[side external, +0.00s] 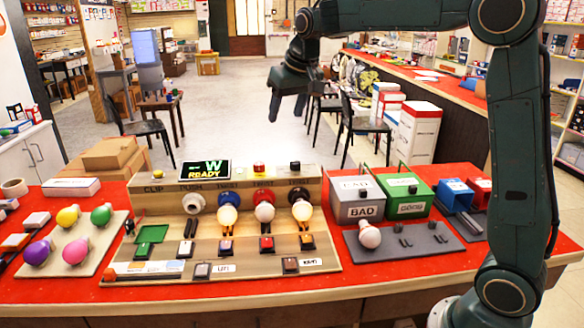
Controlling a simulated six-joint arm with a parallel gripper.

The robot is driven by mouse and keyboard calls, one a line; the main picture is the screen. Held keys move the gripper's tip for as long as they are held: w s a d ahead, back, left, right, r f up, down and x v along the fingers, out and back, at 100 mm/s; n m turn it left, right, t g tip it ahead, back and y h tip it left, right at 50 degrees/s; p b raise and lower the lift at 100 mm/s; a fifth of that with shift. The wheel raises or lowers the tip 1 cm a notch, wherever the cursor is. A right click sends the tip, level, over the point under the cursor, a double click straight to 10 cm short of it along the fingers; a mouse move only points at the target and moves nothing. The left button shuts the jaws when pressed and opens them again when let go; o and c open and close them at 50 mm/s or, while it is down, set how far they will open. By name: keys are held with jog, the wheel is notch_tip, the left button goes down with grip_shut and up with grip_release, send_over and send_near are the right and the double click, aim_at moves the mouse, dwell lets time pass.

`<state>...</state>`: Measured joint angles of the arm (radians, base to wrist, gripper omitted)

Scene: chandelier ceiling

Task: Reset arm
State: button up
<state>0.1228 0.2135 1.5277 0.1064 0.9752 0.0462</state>
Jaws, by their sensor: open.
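My dark green arm reaches in from the right. My gripper (287,106) is open and empty, with its fingers pointing down. It hangs high, in the picture above the back of the wooden test board (328,268), and touches nothing. The board stands on the red table (215,291) and bears a small screen (205,170) reading "W READY". Several pale bulbs, such as the middle one (265,212), sit in its row of sockets.
A grey "BAD" bin (357,211), a green "GOOD" bin (408,209) and small blue (455,197) and red boxes stand right. A bulb (369,236) is on the grey pad (426,250). A left tray (49,258) holds coloured bulbs. Air around my gripper looks clear.

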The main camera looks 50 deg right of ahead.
jog(key=s+a+n, duration=0.1)
jog(key=s+a, duration=0.2)
jog(key=s, duration=0.6)
jog(key=s+a+n, duration=0.1)
jog(key=s+a, duration=0.1)
jog(key=s, duration=0.7)
jog(key=s+a+f, duration=0.1)
jog(key=s+f, duration=0.2)
jog(key=s, duration=0.4)
jog(key=s+a+f+n+t+y, duration=0.1)
jog(key=s+a+f, duration=0.1)
jog(key=s, duration=0.4)
jog(key=shift+s+f, duration=0.35)
jog(key=shift+f, duration=0.2)
